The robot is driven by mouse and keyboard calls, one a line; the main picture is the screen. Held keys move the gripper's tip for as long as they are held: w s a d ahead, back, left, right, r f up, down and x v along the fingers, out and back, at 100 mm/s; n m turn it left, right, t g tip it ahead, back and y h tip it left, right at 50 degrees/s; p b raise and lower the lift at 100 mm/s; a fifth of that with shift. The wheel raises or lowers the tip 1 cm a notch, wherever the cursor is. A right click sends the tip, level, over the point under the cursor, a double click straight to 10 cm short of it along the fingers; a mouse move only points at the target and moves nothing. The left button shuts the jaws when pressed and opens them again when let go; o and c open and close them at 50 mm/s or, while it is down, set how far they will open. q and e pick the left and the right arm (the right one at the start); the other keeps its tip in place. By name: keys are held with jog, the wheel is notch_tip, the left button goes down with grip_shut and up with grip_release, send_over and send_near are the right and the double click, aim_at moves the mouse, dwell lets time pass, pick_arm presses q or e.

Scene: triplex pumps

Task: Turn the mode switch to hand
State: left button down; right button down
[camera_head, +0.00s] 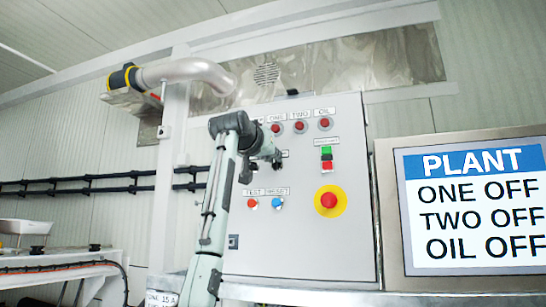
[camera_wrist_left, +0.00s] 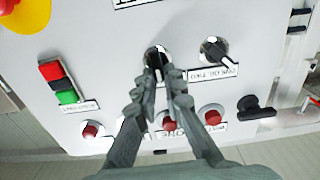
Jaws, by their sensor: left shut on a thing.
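My left gripper (camera_head: 268,152) reaches the front of the grey control panel (camera_head: 300,245) from the left. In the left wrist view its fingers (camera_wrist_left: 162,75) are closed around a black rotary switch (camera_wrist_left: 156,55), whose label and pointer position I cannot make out. A second black rotary switch (camera_wrist_left: 215,50) sits to its right in that view, with its handle slanted and a small label below it. In the head view the arm and gripper hide most of the switch row. My right gripper is not in view.
Red lamps (camera_head: 300,127) line the panel top. Below are a green and red push button (camera_head: 327,158), a red emergency stop on yellow (camera_head: 328,201), an orange button (camera_head: 252,203) and a blue button (camera_head: 278,203). A PLANT screen (camera_head: 475,210) reads ONE OFF, TWO OFF, OIL OFF.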

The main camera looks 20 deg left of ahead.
pick_arm(q)
jog(key=shift+a+f+n+p, duration=0.15)
jog(key=shift+n+p, duration=0.5)
jog(key=shift+n, duration=0.75)
jog(key=shift+a+n+p, duration=0.2)
jog(key=shift+n+p, duration=0.45)
jog(key=shift+n, duration=0.75)
jog(key=shift+a+f+n+p, duration=0.15)
jog(key=shift+n+p, duration=0.5)
jog(key=shift+n, duration=0.75)
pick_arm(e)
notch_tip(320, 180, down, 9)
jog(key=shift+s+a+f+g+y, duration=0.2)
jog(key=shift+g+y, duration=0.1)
pick_arm(q)
jog(key=shift+r, duration=0.1)
jog(key=c, duration=1.6)
grip_release()
jog(key=shift+s, duration=0.1)
jog(key=s, duration=1.1)
jog(key=shift+s+a, duration=0.2)
jog(key=shift+s, duration=0.2)
